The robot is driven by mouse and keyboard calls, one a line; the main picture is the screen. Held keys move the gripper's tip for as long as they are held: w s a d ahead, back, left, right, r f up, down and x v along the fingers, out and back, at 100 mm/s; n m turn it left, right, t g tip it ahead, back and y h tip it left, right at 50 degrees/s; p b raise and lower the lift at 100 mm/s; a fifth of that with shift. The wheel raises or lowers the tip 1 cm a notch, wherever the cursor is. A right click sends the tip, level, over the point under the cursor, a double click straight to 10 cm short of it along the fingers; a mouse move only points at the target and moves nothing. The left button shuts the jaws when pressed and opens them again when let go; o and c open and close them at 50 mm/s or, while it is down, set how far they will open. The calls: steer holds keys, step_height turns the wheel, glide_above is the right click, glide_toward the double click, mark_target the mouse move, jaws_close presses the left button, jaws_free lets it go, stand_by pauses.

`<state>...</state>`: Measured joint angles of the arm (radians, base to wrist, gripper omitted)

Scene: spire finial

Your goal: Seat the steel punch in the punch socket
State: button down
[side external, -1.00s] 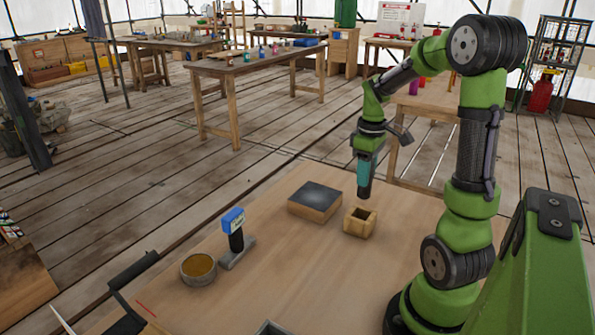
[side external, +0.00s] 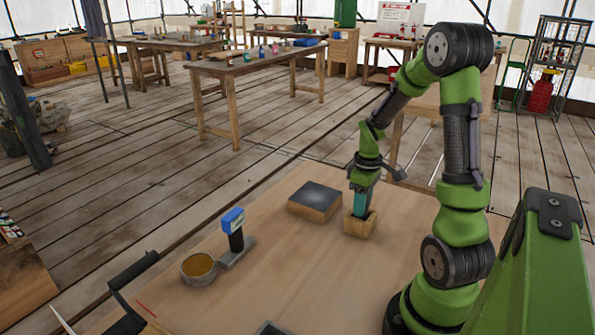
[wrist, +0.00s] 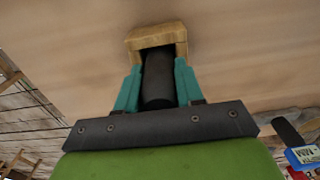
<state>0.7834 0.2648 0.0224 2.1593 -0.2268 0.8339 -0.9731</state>
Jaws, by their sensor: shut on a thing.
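The punch socket (side external: 352,228) is a small open wooden box on the bench, right of the dark-topped block. My gripper (side external: 360,208) is right above it with teal fingers pointing down. In the wrist view my gripper (wrist: 158,88) is shut on the steel punch (wrist: 158,80), a dark cylinder between the two fingers. The far end of the punch reaches into the opening of the socket (wrist: 157,39). How deep it sits, and whether it touches the bottom, is hidden by the socket walls.
A wooden block with a dark top (side external: 316,195) stands just left of the socket. A blue-labelled stand (side external: 236,240) and a round tin (side external: 199,268) are further left. The bench front (side external: 300,290) is mostly clear.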

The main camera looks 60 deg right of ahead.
steer(key=c, duration=0.7)
jaws_free()
steer(key=shift+f, duration=0.15)
step_height(320, 180, up, 12)
steer(key=shift+f, duration=0.1)
steer(key=shift+a+r, duration=0.15)
steer(key=shift+r, duration=0.15)
steer(key=a+r+m+t, duration=0.1)
steer(key=a+r+t, duration=0.1)
steer(key=a, duration=0.6)
steer(key=a+r+m+t+y, duration=0.1)
steer(key=a+r+t, duration=0.1)
steer(key=a, duration=0.7)
steer(key=a+r+m+t+y, duration=0.1)
steer(key=a+r+m+t, duration=0.1)
steer(key=a, duration=0.7)
steer(key=shift+s+t, duration=0.3)
steer(key=shift+t, duration=0.3)
